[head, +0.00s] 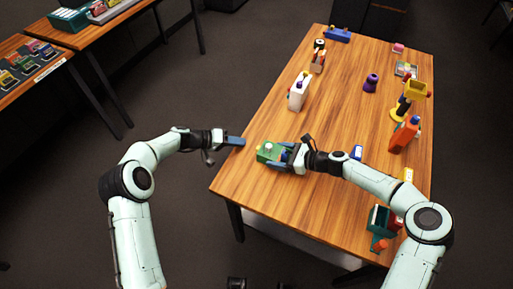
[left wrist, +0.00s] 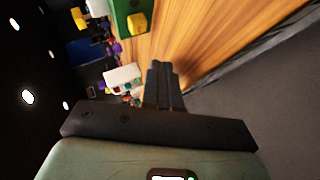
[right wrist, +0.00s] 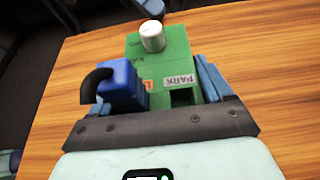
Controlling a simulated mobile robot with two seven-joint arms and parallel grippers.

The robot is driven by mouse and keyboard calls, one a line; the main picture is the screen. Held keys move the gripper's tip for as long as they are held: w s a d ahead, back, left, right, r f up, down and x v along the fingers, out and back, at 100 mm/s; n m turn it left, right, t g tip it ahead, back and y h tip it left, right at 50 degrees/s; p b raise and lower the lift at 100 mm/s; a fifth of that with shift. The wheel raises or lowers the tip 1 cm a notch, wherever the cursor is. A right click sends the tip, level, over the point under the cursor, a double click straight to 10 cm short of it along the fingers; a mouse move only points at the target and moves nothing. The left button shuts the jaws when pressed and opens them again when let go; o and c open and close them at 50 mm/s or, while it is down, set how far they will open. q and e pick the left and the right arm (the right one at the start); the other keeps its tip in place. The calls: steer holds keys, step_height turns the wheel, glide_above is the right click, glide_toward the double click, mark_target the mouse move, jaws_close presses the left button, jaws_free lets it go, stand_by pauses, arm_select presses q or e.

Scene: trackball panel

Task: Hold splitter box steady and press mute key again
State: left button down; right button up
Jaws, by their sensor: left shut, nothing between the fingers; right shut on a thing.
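The green splitter box (head: 267,151) sits near the left edge of the wooden table. In the right wrist view the box (right wrist: 178,55) shows a white knob (right wrist: 152,36), a blue part with a black hook (right wrist: 120,82) and a PARK label (right wrist: 180,80). My right gripper (head: 281,157) is shut on the box. In the left wrist view the box (left wrist: 126,8) is cut off at the top; a yellow key (left wrist: 137,23) stands out from its face. My left gripper (head: 238,141) is shut and empty at the table's left edge, apart from the box. Which part is the mute key I cannot tell.
A white bottle-like object (head: 298,92) stands farther back on the table (head: 335,110). A purple object (head: 371,82), a yellow stand (head: 415,90) and an orange bottle (head: 404,135) stand to the right. The table's middle is clear.

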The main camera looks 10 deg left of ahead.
arm_select(q)
steer(key=shift+w+a, duration=0.2)
steer(key=shift+a, duration=0.35)
steer(key=shift+w+a, duration=0.2)
steer(key=shift+a, duration=0.35)
steer(key=shift+a+r, duration=0.1)
steer(key=s+a+r, duration=0.2)
steer(key=a+r, duration=0.4)
steer(key=shift+s+a, duration=0.25)
steer(key=shift+s, duration=0.1)
stand_by(0.3)
steer(key=shift+r, duration=0.1)
arm_select(e)
steer(key=o, duration=1.1)
steer(key=shift+c, duration=0.2)
steer(key=shift+d, duration=0.1)
